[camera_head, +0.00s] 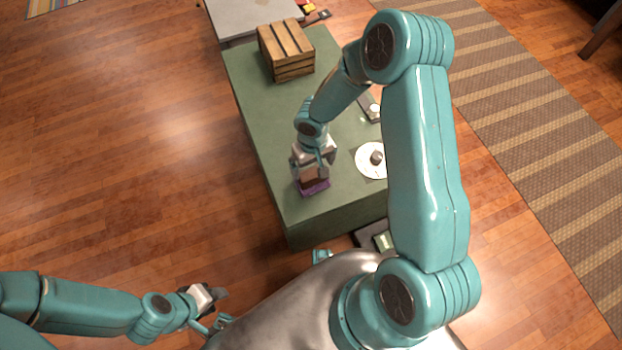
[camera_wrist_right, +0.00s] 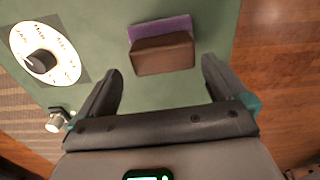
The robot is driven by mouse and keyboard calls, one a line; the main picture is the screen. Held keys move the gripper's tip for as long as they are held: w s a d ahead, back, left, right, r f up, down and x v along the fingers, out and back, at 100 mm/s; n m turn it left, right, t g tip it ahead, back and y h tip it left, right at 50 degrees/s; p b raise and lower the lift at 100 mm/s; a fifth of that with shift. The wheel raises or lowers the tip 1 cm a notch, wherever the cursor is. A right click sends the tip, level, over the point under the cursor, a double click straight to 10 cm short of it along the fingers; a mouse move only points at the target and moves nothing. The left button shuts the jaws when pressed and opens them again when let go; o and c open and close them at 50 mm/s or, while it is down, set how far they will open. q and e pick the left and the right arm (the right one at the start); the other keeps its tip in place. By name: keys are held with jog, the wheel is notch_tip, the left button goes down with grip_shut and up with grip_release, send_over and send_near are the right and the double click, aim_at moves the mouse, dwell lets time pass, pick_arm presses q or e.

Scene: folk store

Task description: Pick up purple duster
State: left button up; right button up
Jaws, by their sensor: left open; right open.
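The purple duster has a brown block-shaped body and a purple strip along one side. It lies on the green table (camera_head: 262,85) near its front left corner, and its purple part (camera_head: 315,189) shows just below my right gripper (camera_head: 314,170) in the head view. In the right wrist view the duster (camera_wrist_right: 162,52) lies ahead of and between my two open fingers, apart from both. My right gripper (camera_wrist_right: 160,85) is open and empty. My left gripper (camera_head: 218,307) is at the lower left, away from the table, with nothing seen in it.
A white dial plate (camera_head: 365,166) with a dark knob sits right of the duster; it also shows in the right wrist view (camera_wrist_right: 62,68). A wooden crate (camera_head: 286,50) stands at the table's far end. Wooden floor lies left of the table.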

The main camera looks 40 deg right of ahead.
aim_at(312, 172)
jog(key=f, duration=0.2)
jog(key=f+b, duration=0.1)
jog(key=f, duration=0.1)
jog(key=shift+s+a+f, duration=0.1)
jog(key=shift+a+f, duration=0.05)
jog(key=shift+a, duration=0.05)
jog(key=shift+f, duration=0.45)
jog(key=c, duration=0.8)
jog(key=shift+r, duration=0.1)
notch_tip(312, 172, up, 20)
jog(key=p, duration=0.5)
